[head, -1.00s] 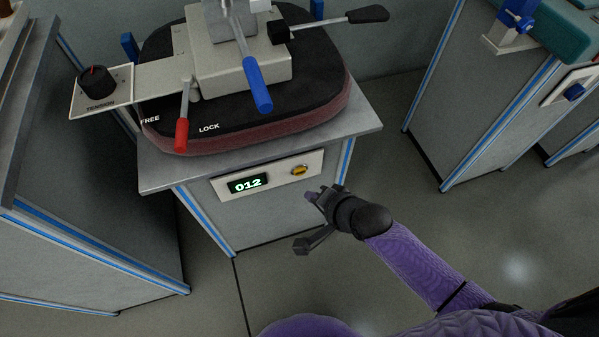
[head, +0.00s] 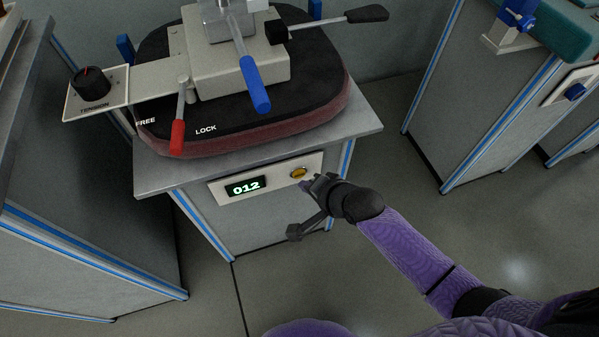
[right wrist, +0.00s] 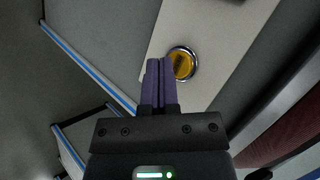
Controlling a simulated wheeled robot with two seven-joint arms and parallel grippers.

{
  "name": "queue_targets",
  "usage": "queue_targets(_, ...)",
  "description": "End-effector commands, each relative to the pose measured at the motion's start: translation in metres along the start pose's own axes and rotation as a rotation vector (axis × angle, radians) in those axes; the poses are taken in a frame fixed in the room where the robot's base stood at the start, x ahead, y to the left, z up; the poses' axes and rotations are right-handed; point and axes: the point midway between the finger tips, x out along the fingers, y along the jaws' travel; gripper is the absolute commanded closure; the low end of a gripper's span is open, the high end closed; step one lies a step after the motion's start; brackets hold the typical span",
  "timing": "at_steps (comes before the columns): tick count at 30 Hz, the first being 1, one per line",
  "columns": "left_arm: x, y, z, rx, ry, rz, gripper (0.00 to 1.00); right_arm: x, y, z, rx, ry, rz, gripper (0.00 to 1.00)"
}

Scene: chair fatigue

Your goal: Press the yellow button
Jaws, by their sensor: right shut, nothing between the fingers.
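The yellow button (head: 299,173) is round with a metal ring. It sits on a pale panel (head: 269,180) on the cabinet front, right of a display (head: 245,187) reading 012. My right gripper (head: 306,185) is shut and empty, its tips just below and right of the button in the head view. In the right wrist view the yellow button (right wrist: 181,64) lies just beyond and right of the closed fingertips (right wrist: 159,63), which slightly overlap its ring's left edge. I cannot tell whether they touch. My left gripper is not in view.
Above the panel, a grey tabletop (head: 165,181) carries an upturned chair seat with a red lever (head: 178,138), a blue lever (head: 255,85) and a tension knob (head: 91,84). Other cabinets stand left and right. The floor at right is clear.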

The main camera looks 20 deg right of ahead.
Motion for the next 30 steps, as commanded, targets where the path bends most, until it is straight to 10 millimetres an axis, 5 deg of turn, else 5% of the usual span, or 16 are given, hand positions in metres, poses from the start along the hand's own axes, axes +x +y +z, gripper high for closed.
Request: queue_targets(30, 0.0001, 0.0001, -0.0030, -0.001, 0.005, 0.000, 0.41, 0.0000, 0.0001, 0.0000, 0.000, 0.000, 0.000, 1.00)
